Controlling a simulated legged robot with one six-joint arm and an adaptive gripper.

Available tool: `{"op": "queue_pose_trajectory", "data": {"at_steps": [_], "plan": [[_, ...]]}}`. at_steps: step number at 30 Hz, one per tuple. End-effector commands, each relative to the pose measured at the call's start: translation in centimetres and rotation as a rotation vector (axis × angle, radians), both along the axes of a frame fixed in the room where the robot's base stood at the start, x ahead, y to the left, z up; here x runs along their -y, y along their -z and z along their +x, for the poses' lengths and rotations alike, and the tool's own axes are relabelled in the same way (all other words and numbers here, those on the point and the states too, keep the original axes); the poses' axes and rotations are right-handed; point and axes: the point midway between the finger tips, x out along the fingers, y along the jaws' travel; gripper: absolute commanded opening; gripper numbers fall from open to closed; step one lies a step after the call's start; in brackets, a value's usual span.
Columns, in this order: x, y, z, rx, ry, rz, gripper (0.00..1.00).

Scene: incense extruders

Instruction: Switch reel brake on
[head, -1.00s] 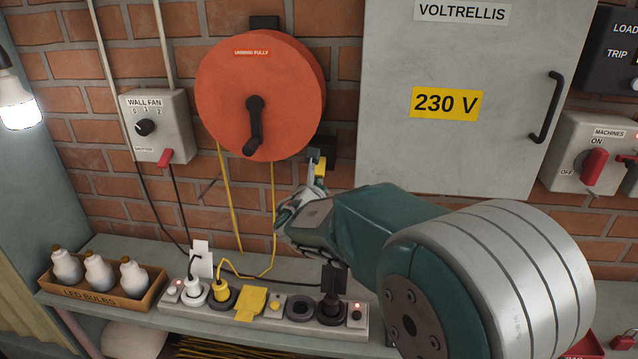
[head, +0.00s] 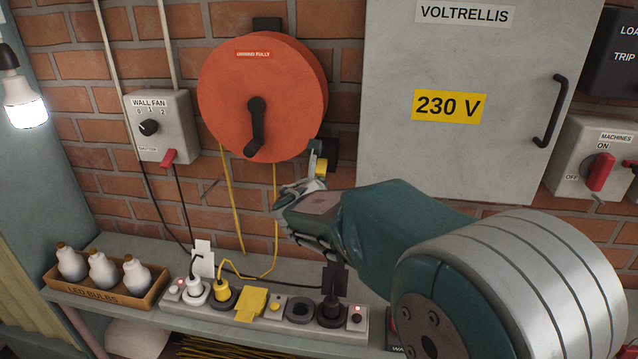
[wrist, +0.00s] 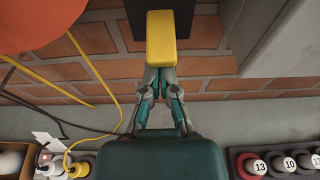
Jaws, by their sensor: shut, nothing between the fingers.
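The orange cable reel (head: 262,97) hangs on the brick wall, with a black crank on its face. At its lower right is a small brake lever with a yellow grip (head: 321,168), on a dark mount. The yellow grip (wrist: 161,42) also shows at the top middle of the wrist view, in front of the dark mount. My gripper (head: 314,184) is shut and empty, just below the yellow grip. In the wrist view my gripper's fingertips (wrist: 160,76) meet at or just under the grip's lower end; I cannot tell whether they touch it.
A grey 230 V cabinet (head: 470,150) stands right of the reel, and a wall fan switch box (head: 160,127) left of it. Yellow cable hangs below the reel to a power strip (head: 270,315) on the shelf. A box of bulbs (head: 105,290) sits at the left.

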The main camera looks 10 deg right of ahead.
Motion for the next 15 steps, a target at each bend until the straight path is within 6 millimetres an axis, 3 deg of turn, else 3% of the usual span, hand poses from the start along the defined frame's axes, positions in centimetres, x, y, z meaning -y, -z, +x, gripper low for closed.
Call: {"op": "queue_pose_trajectory", "data": {"at_steps": [15], "plan": [[-0.09,-1.12,-0.24,-0.161,0.001,0.055,0.00]]}}
